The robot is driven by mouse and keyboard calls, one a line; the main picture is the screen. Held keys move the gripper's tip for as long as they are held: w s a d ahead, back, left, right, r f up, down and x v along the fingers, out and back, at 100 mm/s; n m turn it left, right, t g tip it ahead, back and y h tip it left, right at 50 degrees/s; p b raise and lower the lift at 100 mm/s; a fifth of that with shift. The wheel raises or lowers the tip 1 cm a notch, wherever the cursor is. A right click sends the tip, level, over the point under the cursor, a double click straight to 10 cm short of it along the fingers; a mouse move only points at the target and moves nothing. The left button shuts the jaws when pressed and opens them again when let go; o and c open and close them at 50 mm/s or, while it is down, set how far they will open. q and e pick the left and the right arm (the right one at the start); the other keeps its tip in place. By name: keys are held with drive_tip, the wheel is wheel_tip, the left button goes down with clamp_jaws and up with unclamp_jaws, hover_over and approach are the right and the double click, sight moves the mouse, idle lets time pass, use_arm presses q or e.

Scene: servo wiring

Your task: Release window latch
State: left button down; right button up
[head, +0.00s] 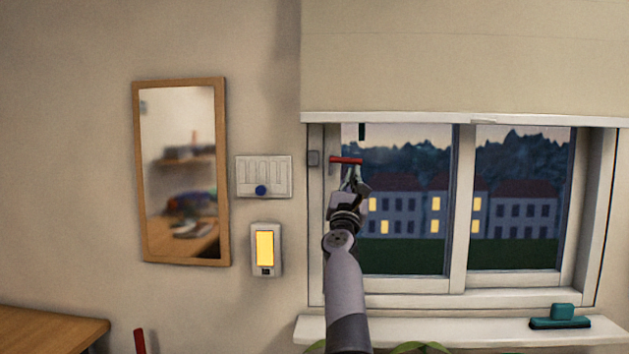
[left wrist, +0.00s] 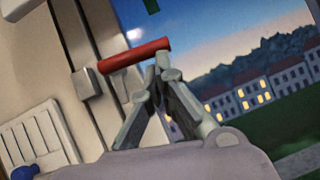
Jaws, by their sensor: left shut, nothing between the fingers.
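The window latch is a red bar handle (head: 346,160) on the left side of the window frame (head: 461,200), lying about level in the head view. It also shows in the left wrist view (left wrist: 135,55), slanted by the camera's tilt. My left gripper (head: 354,172) is shut and empty, with its fingertips at the right end of the handle, just below it. In the left wrist view my left gripper (left wrist: 161,68) meets at its tips close by the handle's right end; I cannot tell whether they touch. My right gripper is not in view.
A small grey block (head: 314,158) sits on the frame left of the handle. A white panel with a blue knob (head: 261,190), a yellow-lit switch (head: 265,250) and a mirror (head: 181,172) are on the wall. A teal object (head: 561,318) lies on the sill (head: 470,332).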

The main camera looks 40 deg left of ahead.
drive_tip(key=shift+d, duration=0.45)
use_arm(q)
drive_tip(key=v, duration=0.7)
drive_tip(key=shift+s+f, duration=0.15)
drive_tip(key=shift+s, duration=0.05)
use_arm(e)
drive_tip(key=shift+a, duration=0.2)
use_arm(q)
drive_tip(key=shift+d, duration=0.1)
